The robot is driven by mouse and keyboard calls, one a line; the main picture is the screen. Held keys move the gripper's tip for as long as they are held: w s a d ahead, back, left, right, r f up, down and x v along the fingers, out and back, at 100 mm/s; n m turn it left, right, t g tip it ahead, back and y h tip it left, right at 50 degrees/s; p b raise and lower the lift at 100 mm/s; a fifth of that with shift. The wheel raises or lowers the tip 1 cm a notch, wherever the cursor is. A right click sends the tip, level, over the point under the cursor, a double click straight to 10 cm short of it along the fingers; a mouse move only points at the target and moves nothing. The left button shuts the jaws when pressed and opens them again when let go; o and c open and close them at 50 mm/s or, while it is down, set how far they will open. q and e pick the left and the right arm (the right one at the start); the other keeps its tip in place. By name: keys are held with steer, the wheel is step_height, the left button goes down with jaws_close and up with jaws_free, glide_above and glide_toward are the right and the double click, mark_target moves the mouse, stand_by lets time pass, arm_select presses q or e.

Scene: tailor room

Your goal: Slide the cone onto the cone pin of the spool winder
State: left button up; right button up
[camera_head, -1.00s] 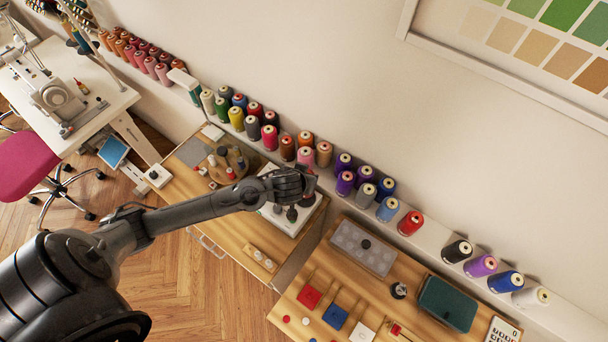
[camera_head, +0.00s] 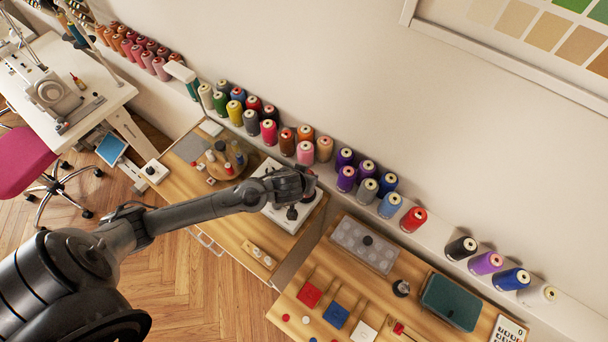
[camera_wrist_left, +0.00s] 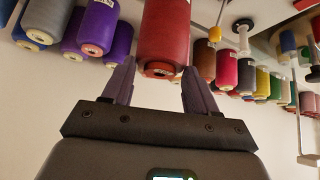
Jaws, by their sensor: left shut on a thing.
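My left gripper (camera_head: 305,182) is shut on a dark red cone (camera_wrist_left: 165,35). In the left wrist view, the fingers (camera_wrist_left: 160,85) press on both sides of the cone near its end. In the head view, the gripper is above the spool winder (camera_head: 281,218), a white-based device with dark parts on the wooden table. The gripper and forearm cover part of the winder. I cannot make out the cone pin, and the held cone is mostly hidden there. My right gripper is not in view.
A wall shelf behind holds several thread cones, including a red one (camera_head: 413,219). A round wooden stand (camera_head: 220,168) with small spools is left of the winder. To the right, a grey tray (camera_head: 364,247) and a dark green box (camera_head: 451,301) sit on another table.

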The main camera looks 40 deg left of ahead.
arm_select(q)
steer(key=shift+f+b, duration=0.6)
steer(key=shift+f, duration=0.25)
steer(key=o, duration=1.6)
steer(key=shift+c, duration=0.2)
